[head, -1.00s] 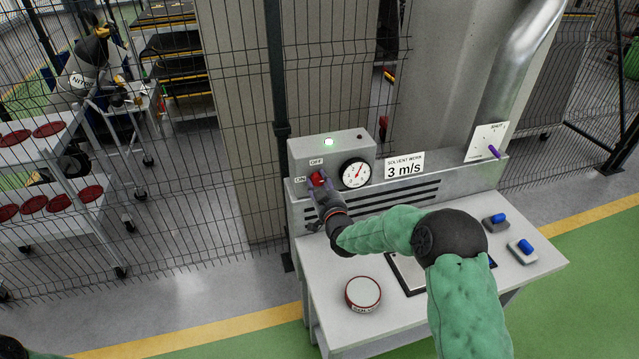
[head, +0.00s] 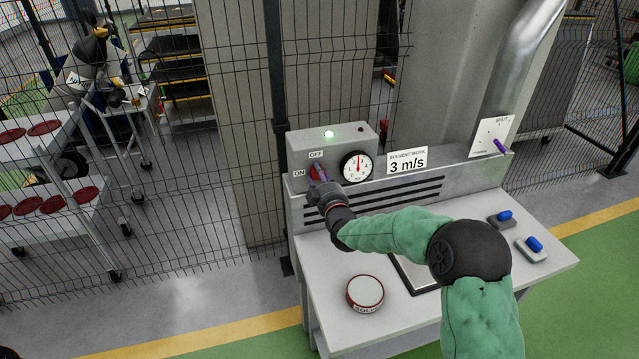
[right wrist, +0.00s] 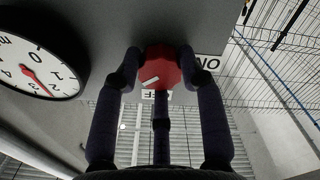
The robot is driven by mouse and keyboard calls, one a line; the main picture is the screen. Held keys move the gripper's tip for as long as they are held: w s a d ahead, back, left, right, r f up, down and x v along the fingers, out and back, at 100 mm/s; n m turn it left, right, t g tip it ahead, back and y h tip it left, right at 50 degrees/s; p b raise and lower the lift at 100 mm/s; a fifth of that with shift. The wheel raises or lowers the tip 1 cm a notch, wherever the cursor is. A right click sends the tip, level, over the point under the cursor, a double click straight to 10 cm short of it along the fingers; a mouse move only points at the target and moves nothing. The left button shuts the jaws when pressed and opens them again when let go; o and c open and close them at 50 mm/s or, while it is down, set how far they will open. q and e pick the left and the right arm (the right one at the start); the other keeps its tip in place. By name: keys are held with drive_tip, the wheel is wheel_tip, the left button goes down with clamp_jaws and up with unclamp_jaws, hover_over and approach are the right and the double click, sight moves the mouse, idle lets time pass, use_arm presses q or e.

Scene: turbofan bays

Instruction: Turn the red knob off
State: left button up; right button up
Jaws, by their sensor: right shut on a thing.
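The red knob (head: 318,172) is on the front of a grey control box (head: 350,142), with an ON label (head: 299,174) to its left and an OFF label (head: 316,154) above it. My right gripper (head: 319,182) is shut on the knob and hides much of it in the head view. In the right wrist view the dark fingers (right wrist: 160,72) press around the knob (right wrist: 161,62). A white mark on its face slants at the lower left, near the partly hidden OFF label. My left gripper is out of view.
A round gauge (head: 356,167) sits just right of the knob. The bench (head: 330,290) holds a round red-rimmed tin (head: 365,292), a dark-framed panel and two blue-handled blocks. A wire fence stands behind. A purple handle (head: 500,146) is at the right.

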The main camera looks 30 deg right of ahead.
drive_tip(key=n+b, duration=0.3)
drive_tip(key=n, duration=0.7)
drive_tip(key=shift+a+n, duration=0.1)
drive_tip(key=shift+n, duration=0.4)
drive_tip(key=o, duration=1.2)
drive_tip(key=shift+w, duration=0.1)
drive_tip(key=shift+c, duration=0.2)
drive_tip(key=v, duration=1.2)
drive_tip(key=shift+f, duration=0.1)
